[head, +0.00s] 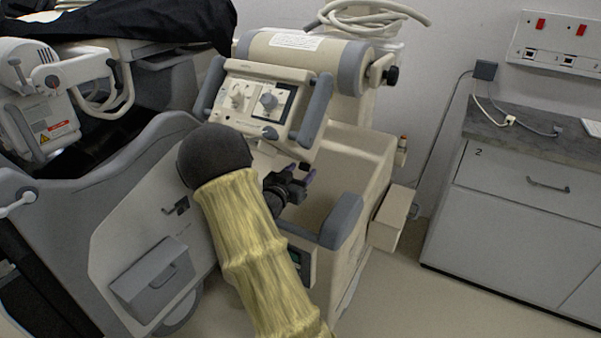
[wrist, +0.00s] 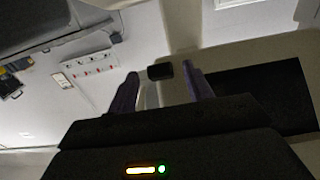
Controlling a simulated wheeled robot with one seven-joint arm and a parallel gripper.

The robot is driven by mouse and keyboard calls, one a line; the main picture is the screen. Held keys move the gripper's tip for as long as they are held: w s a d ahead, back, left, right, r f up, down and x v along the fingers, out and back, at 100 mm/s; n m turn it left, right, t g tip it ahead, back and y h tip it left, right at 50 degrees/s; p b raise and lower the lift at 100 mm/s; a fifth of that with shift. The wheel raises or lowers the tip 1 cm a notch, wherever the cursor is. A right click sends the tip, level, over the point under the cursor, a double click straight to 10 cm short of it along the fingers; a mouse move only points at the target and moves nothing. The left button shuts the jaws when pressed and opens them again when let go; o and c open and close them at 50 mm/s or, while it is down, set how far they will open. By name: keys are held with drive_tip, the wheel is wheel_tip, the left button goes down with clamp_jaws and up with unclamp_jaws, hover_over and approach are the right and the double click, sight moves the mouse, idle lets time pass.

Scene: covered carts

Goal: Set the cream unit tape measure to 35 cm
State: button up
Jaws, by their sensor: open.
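The cream unit (head: 365,148) stands in the middle of the head view, with a panel of knobs (head: 262,100) on its front and a grey-banded cylinder (head: 300,55) on top. I cannot make out a tape measure or any scale reading on it. My gripper (head: 301,184) is in front of the unit, below the knob panel, partly hidden by my own arm. In the wrist view my gripper (wrist: 160,88) is open, its two purple fingers apart. A small black block (wrist: 160,71) shows between and beyond the fingertips; I cannot tell what it is or how far away.
A grey padded arm (head: 343,221) juts from the unit's front, close to my gripper. A grey machine (head: 120,205) stands at left under a black cover (head: 130,22). A drawer cabinet (head: 530,195) stands at right, with free floor (head: 440,300) before it.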

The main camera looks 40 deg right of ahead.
drive_tip(key=shift+w+d, duration=0.15)
drive_tip(key=shift+d, duration=0.1)
